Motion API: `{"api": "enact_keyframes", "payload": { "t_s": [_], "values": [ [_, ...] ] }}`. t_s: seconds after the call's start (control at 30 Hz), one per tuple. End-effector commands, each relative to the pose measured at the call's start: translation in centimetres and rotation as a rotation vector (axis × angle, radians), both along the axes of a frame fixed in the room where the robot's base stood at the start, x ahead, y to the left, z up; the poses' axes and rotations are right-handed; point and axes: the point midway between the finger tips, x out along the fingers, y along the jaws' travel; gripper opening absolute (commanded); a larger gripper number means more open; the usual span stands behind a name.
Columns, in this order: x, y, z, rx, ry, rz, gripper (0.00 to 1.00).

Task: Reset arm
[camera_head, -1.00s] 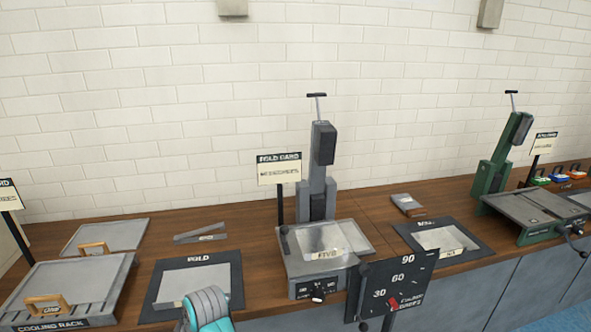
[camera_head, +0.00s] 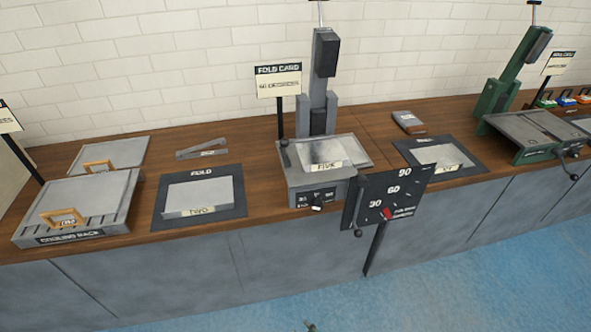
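My gripper is not clearly visible in the head view. A small dark tip shows at the bottom edge near the middle, over the blue floor, but I cannot tell what it is. No part of my arm lies over the wooden counter (camera_head: 275,187). The grey folding machine (camera_head: 322,170) stands at the counter's middle with a sheet labelled FIVE on its bed. The FOLD mat (camera_head: 240,206) to its left carries a grey sheet labelled TWO.
A black angle dial board (camera_head: 415,187) juts out at the counter's front. The cooling rack (camera_head: 118,215) is at left and a green machine (camera_head: 505,105) at right. Another dark mat (camera_head: 478,160) carries a sheet. The blue floor (camera_head: 420,290) before the counter is clear.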

Motion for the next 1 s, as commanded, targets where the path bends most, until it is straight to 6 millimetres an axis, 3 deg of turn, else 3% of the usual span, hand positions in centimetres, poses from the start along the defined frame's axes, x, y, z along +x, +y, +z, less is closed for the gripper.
{"api": "enact_keyframes", "payload": {
  "t_s": [0.03,0.27,0.47,0.77,1.0],
  "values": [
    [-1.7,-1.5,-0.1,0.01,-0.01,-0.033,0.31],
    [-7.7,-6.4,1.5,0.075,-0.089,-0.175,0.31],
    [-13.0,-9.9,4.4,0.134,-0.162,-0.287,0.31],
    [-20.4,-13.7,11.0,0.221,-0.277,-0.434,0.31],
    [-25.5,-15.5,17.8,0.293,-0.374,-0.531,0.31]
  ]
}}
